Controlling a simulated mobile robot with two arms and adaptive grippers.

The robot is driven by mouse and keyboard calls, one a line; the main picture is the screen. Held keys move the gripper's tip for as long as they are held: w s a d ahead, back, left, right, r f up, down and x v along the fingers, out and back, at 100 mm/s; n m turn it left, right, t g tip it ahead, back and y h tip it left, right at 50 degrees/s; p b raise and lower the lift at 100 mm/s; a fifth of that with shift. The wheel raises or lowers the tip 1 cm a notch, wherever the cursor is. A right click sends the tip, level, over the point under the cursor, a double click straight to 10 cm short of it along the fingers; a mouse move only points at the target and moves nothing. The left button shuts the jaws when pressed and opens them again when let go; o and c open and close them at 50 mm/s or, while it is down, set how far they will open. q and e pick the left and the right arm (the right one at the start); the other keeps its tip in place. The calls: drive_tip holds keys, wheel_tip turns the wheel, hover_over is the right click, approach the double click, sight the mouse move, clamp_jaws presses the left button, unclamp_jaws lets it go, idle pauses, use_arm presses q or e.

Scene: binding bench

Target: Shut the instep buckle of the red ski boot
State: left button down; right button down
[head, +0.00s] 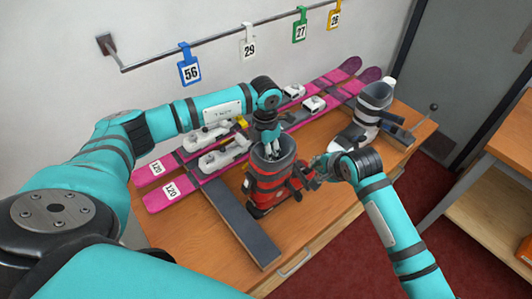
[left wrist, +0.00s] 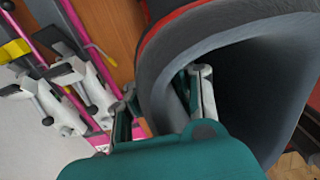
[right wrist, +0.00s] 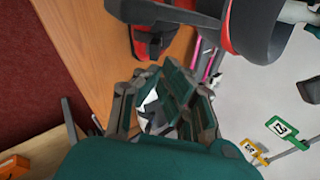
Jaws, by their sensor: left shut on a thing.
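The red ski boot (head: 268,186) with a dark grey cuff stands upright on the bench. Red and black buckle parts (head: 300,178) stick out on the boot's right side. Black buckle hardware (right wrist: 150,42) shows in the right wrist view; I cannot tell which lever is the instep one. My right gripper (head: 316,169) is close beside these parts. Its fingertips converge, with nothing seen between them.
Pink skis (head: 160,197) with bindings lie along the back of the bench (head: 320,222). A grey bar (head: 240,225) lies left of the boot. A grey and white boot (head: 372,105) stands at the right. Numbered tags hang from a wall rail (head: 220,46).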

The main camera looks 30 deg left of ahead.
sight(307, 169)
drive_tip(key=shift+a+r+x, duration=0.1)
drive_tip(key=shift+a+x, duration=0.1)
drive_tip(key=shift+x, duration=1)
drive_tip(key=shift+a+r+x, duration=0.1)
drive_tip(key=shift+a+x, duration=0.05)
drive_tip(key=shift+x, duration=1.1)
drive_tip(key=shift+a+r+x, duration=0.1)
drive_tip(key=shift+a+x, duration=0.1)
drive_tip(key=shift+x, duration=1)
drive_tip(key=shift+d+f, duration=0.1)
drive_tip(key=shift+d, duration=0.05)
drive_tip(key=shift+s+d+f, duration=0.25)
drive_tip(key=shift+d+f, duration=0.25)
drive_tip(key=shift+f, duration=0.05)
drive_tip(key=shift+s+d+f, duration=0.2)
drive_tip(key=shift+d+f, duration=0.3)
drive_tip(key=shift+f, duration=0.05)
